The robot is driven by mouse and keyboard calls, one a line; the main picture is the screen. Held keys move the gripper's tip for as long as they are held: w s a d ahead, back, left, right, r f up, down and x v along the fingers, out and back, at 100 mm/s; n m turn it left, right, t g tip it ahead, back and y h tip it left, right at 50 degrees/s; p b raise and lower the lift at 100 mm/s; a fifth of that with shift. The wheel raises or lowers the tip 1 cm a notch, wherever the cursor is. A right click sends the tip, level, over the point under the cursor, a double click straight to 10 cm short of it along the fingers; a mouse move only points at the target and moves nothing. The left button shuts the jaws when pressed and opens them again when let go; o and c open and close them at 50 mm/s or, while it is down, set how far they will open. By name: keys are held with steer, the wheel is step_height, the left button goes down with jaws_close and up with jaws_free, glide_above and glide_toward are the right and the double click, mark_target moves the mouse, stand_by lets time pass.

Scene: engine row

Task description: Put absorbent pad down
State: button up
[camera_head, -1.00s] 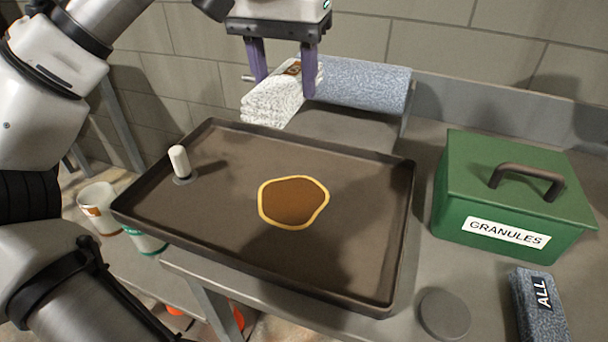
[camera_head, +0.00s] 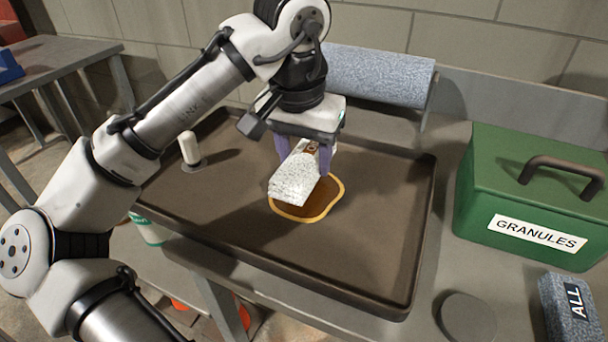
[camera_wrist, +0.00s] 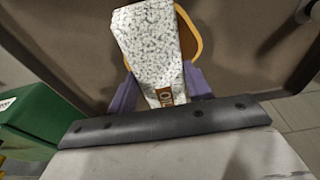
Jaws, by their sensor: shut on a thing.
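The absorbent pad (camera_head: 297,178) is a folded white, grey-speckled stack with a brown label. My gripper (camera_head: 303,165) is shut on it, one purple finger on each side. In the head view the pad is over the brown spill (camera_head: 322,207), which has a yellow rim, in the dark tray (camera_head: 385,240). The pad hides the upper left of the spill. In the wrist view the pad (camera_wrist: 150,45) sits between the fingers, with the spill's edge (camera_wrist: 188,40) showing beside it. I cannot tell whether the pad touches the tray.
A white peg (camera_head: 189,148) stands at the tray's left. A grey-blue roll (camera_head: 378,76) lies behind the tray. A green GRANULES box (camera_head: 500,205) with a handle and a grey-blue pack marked ALL (camera_head: 568,305) are at right. A dark disc (camera_head: 468,318) lies near the front edge.

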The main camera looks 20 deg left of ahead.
mark_target(298, 166)
steer(key=shift+f+b, duration=0.3)
steer(key=shift+f, duration=1.65)
steer(key=shift+f, duration=0.1)
steer(key=o, duration=1)
steer(key=shift+c, duration=0.2)
steer(key=r, duration=0.4)
steer(key=s+r+p, duration=0.1)
steer(key=r, duration=0.3)
steer(key=r+p, duration=0.1)
steer(key=r, duration=0.3)
steer(key=shift+s, duration=0.4)
